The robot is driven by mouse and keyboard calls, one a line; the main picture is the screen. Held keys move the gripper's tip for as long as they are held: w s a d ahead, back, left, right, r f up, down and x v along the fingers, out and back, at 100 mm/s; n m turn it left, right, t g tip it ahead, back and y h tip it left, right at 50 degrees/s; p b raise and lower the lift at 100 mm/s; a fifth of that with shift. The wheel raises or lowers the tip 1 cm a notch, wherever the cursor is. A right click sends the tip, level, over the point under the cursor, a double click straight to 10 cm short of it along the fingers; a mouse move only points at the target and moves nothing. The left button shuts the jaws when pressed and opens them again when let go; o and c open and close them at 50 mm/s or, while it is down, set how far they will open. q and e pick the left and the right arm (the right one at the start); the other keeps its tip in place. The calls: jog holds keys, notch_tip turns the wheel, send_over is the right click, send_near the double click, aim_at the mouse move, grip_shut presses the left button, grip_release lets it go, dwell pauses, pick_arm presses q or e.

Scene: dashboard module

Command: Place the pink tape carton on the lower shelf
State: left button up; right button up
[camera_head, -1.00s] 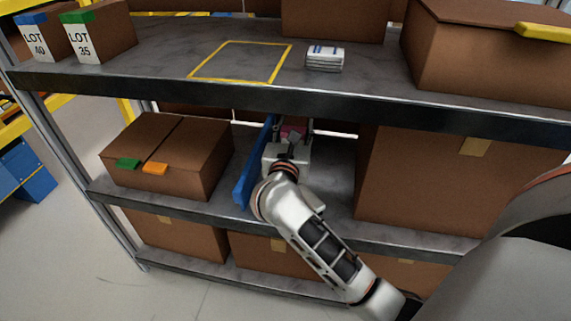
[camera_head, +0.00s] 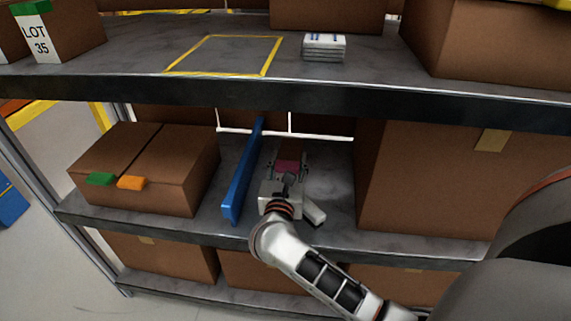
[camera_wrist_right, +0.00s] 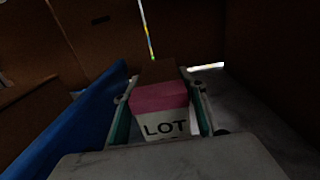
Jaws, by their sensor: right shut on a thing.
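The pink tape carton (camera_head: 288,166) is a small brown box with a pink band, on the lower shelf's level between a blue divider (camera_head: 243,172) and a large box. In the right wrist view the carton (camera_wrist_right: 160,98) shows its pink tape and a white label reading LOT; the number is cut off. My right gripper (camera_head: 287,172) is shut on the carton, with a finger on each side of it (camera_wrist_right: 162,110). Whether the carton's underside touches the lower shelf (camera_head: 335,222) cannot be told. My left gripper is not in view.
A brown box with green and orange tabs (camera_head: 150,165) stands left of the divider. A large brown box (camera_head: 430,185) stands to the right. The upper shelf edge (camera_head: 300,98) passes above my arm. A white-outlined area (camera_head: 320,134) shows at the back.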

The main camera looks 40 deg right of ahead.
jog(key=shift+f, duration=0.25)
jog(key=shift+r, duration=0.2)
jog(key=shift+f, duration=0.2)
jog(key=o, duration=1.3)
jog(key=shift+f, duration=0.1)
jog(key=shift+c, duration=0.2)
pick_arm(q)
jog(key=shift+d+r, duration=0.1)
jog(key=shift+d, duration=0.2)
pick_arm(e)
jog(key=shift+o, duration=1.1)
